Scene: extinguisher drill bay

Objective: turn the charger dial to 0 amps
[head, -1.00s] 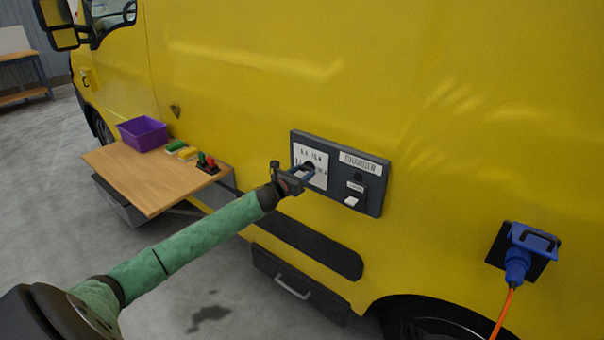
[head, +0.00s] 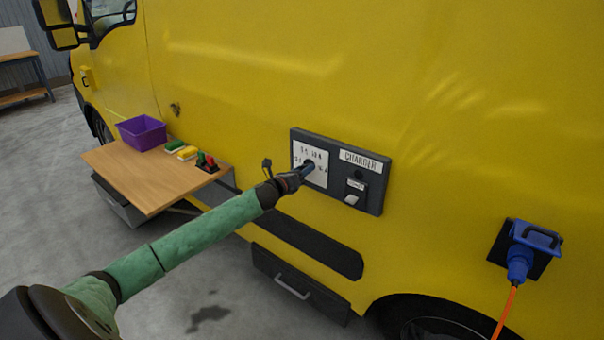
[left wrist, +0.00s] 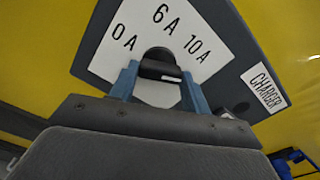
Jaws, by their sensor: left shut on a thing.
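The charger panel (head: 376,190) is a dark grey box on the yellow van's side, with a white dial plate (head: 321,156) at its left. In the left wrist view the plate (left wrist: 108,62) reads 0 A, 6 A and 10 A from left to right. The black dial (left wrist: 158,56) sits between the blue fingers of my left gripper (left wrist: 160,76), which is shut on it. In the head view my left gripper (head: 304,171) is at the plate and hides most of the dial. I cannot tell which mark the dial points to. My right gripper is not in view.
A white switch (head: 351,199) sits on the panel, right of the dial. A wooden shelf (head: 150,182) to the left bears a purple bin (head: 142,133) and small coloured items. A blue plug (head: 520,262) with an orange cable is at the right.

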